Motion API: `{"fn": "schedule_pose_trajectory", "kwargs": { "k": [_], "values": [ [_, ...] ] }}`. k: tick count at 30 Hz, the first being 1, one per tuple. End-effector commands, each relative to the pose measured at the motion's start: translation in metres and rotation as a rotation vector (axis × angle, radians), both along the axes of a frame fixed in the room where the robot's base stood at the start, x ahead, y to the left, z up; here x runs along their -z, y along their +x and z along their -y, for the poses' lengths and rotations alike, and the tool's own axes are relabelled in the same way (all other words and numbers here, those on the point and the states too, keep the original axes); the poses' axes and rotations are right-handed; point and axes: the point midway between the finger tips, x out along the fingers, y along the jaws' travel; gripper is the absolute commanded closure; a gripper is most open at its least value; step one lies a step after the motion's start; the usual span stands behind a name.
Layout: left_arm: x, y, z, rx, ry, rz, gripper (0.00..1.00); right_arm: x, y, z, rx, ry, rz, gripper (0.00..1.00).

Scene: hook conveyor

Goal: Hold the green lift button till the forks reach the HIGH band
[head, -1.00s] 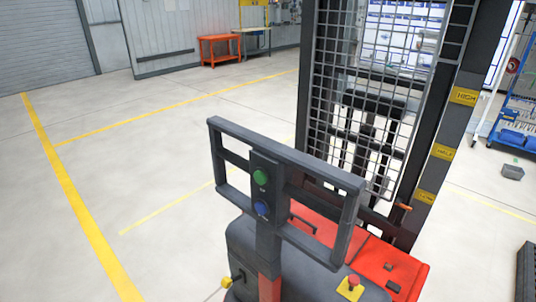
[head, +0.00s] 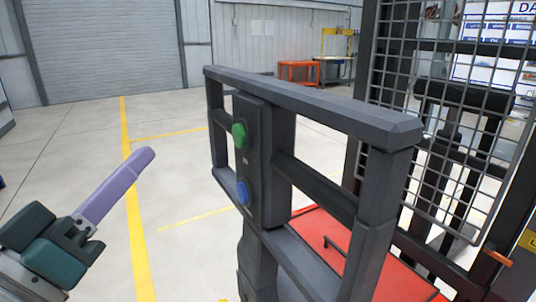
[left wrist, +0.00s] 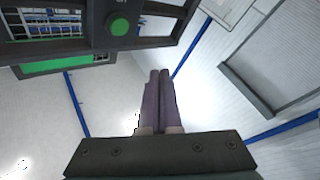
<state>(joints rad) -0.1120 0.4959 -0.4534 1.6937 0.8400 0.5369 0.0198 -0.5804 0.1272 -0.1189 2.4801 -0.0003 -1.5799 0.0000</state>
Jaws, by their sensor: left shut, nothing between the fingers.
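The green lift button (head: 239,136) sits on the dark control panel of the stacker's handle frame, above a blue button (head: 242,191). In the left wrist view a green button (left wrist: 119,27) shows at the upper left. My left gripper (head: 147,156), with purple fingers, is shut and empty. It is left of the panel in the head view, apart from the button. Its fingertips (left wrist: 159,74) point toward the handle side in the wrist view. A partly cut yellow label (head: 530,241) shows at the right edge. The forks cannot be made out. My right gripper is out of view.
The dark handle frame (head: 310,110) stands in front of the mesh-guarded mast (head: 465,75). The red stacker body (head: 318,240) lies below. An orange table (head: 299,72) stands far back. The floor between my left gripper and the panel is clear.

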Motion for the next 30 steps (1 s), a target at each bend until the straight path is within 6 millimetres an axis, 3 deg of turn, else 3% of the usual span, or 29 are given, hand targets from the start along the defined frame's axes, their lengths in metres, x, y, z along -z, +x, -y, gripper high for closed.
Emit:
{"fn": "schedule_pose_trajectory", "kwargs": {
  "k": [16, 30],
  "values": [
    [0.0, 0.004, 0.002, -0.011, -0.01, 0.014, 1.0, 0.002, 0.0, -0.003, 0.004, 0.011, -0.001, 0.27],
    [0.0, 0.039, 0.054, -0.011, -0.011, 0.013, 1.0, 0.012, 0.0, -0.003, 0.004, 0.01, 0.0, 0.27]
  ]
}}
